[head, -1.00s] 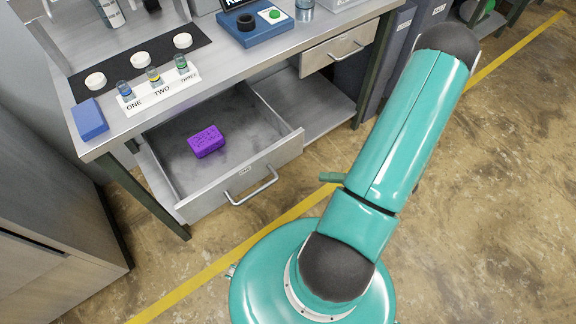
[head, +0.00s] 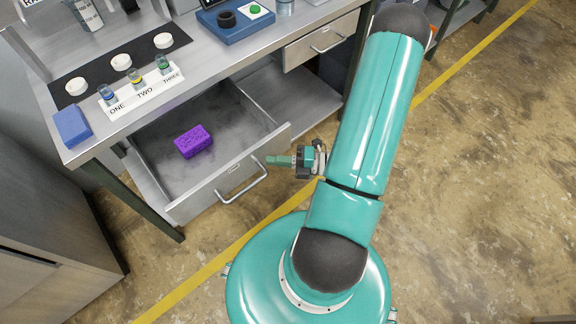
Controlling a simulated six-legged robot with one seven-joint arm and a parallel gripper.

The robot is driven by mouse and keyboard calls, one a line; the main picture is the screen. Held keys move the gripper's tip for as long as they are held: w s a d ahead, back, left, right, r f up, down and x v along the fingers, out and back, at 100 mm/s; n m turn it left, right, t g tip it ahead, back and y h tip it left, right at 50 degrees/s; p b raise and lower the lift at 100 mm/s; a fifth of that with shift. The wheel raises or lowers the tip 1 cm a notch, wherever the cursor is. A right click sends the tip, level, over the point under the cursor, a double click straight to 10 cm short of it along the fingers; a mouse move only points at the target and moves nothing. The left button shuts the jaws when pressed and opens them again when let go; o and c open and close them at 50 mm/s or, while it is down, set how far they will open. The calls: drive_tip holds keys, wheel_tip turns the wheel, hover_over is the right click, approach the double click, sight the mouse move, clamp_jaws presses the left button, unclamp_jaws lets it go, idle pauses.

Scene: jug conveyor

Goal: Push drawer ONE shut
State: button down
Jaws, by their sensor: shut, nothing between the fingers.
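Drawer ONE (head: 222,178) is a grey metal drawer under the workbench, pulled well out toward me. Its front panel carries a small label and a bar handle (head: 241,188). A purple block (head: 193,141) with raised lettering lies inside on the drawer floor. My gripper (head: 272,160) is shut and empty. It points left, with its tip close to the right end of the drawer front, above the handle's right side in the picture. I cannot tell whether it touches the panel. My arm hides the area to the right of it.
The workbench (head: 42,100) above holds a rack with ONE, TWO, THREE labels and vials (head: 138,90), white caps, a blue block (head: 72,126) and a blue device (head: 245,20). A second drawer (head: 318,42) at the right is shut. Bench legs stand beside the open drawer.

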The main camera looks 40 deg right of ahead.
sight(223, 113)
drive_tip(key=shift+w, duration=0.3)
drive_tip(key=shift+w, duration=0.1)
drive_tip(key=w, duration=2.6)
drive_tip(key=shift+w+r, duration=0.15)
drive_tip(key=shift+w, duration=0.35)
drive_tip(key=shift+w, duration=0.1)
drive_tip(key=shift+a, duration=0.1)
